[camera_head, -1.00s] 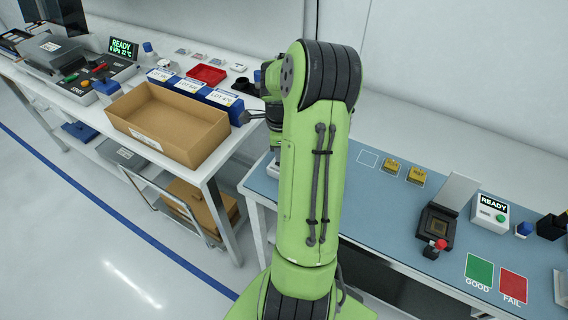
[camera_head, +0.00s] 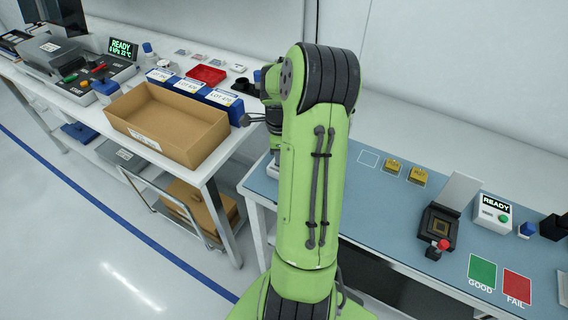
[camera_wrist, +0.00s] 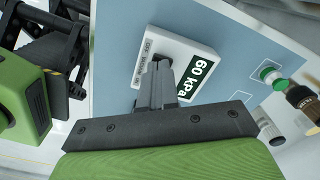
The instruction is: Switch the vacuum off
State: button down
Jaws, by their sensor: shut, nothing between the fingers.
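In the wrist view a white vacuum box (camera_wrist: 198,70) stands on the blue bench mat. The fingers hide part of the box face, and the switch itself cannot be made out. I cannot tell whether the fingertips touch the box.
In the wrist view a green-and-white round part (camera_wrist: 270,75) and a brass-coloured fitting (camera_wrist: 300,96) are at the right. In the head view the right bench has an open test socket (camera_head: 440,228), a READY box (camera_head: 492,211) and green and red pads. A cardboard box (camera_head: 165,125) stands on the left table.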

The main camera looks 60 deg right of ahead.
notch_tip(320, 180, up, 7)
jog(key=p, duration=0.5)
dwell(0.4)
jog(key=w+a+r+n+t+h, duration=0.2)
jog(key=a+r+n, duration=1.05)
jog(key=a, duration=0.35)
jog(key=s+a+r+n+t+y, duration=0.1)
jog(key=s+a+n, duration=0.4)
jog(key=a+n, duration=0.2)
jog(key=s+a+r+n+t+y, duration=0.1)
jog(key=s+a+r+n+t, duration=0.1)
jog(key=s+a+n, duration=0.3)
jog(key=a+n, duration=0.2)
jog(key=n, duration=0.2)
jog(key=shift+s+a+t, duration=0.3)
jog(key=shift+s+a, duration=0.05)
jog(key=shift+s, duration=0.05)
